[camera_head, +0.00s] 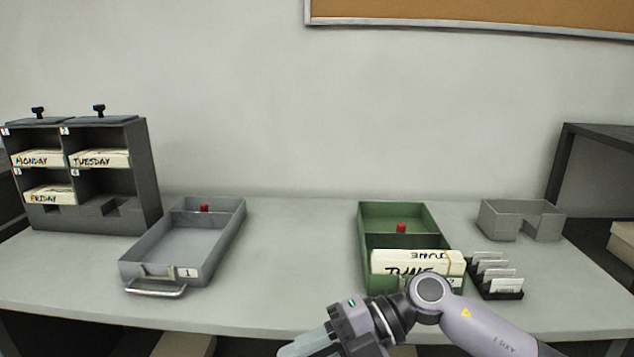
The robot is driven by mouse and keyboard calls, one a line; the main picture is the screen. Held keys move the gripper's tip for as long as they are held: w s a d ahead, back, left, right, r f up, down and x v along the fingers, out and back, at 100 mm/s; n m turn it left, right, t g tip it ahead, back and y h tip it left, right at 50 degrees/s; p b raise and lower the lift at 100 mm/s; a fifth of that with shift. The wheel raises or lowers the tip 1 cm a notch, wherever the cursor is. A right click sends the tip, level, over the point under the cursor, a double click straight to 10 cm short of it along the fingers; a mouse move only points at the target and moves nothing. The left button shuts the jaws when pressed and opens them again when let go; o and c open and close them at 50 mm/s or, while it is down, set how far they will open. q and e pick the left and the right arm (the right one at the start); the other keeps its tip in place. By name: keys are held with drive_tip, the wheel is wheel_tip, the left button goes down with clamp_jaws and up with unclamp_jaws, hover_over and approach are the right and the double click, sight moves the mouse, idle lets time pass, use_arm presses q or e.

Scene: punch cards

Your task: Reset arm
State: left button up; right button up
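My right arm comes in from the lower right, in front of the table. Its gripper (298,347) points left at the bottom edge of the view. The fingers are partly cut off by the frame, so I cannot tell whether they are open or shut. No card is visible at the gripper. My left gripper is not in view. A bundle of cards marked JUNE (417,259) sits in the front part of the green tray (376,219); my forearm is in front of the tray's lower edge.
A grey tray labelled 1 (205,257) stands left of centre. A dark cubby rack (142,170) holds MONDAY, TUESDAY and FRIDAY bundles. A black card holder (508,294) and grey open box (500,222) are at right. Table (300,250) between trays is clear.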

drive_tip(key=d+f+m+t+h+p, duration=0.15)
drive_tip(key=d+f+m+t, duration=0.35)
drive_tip(key=m+t, duration=0.65)
drive_tip(key=d+f+m+t+h, duration=0.35)
drive_tip(key=d+m+t, duration=0.4)
drive_tip(key=m, duration=0.75)
drive_tip(key=s+d+f+m+g+h, duration=0.2)
drive_tip(key=s+d+f+m+h, duration=0.1)
drive_tip(key=s+f, duration=0.4)
drive_tip(key=s+d+f+m+g+h, duration=0.2)
drive_tip(key=s+d+f, duration=0.4)
drive_tip(key=f, duration=0.3)
drive_tip(key=shift+s+d+f+m+g+h+p, duration=0.15)
drive_tip(key=shift+s+m+g+h+p, duration=0.25)
drive_tip(key=shift+m+h, duration=0.3)
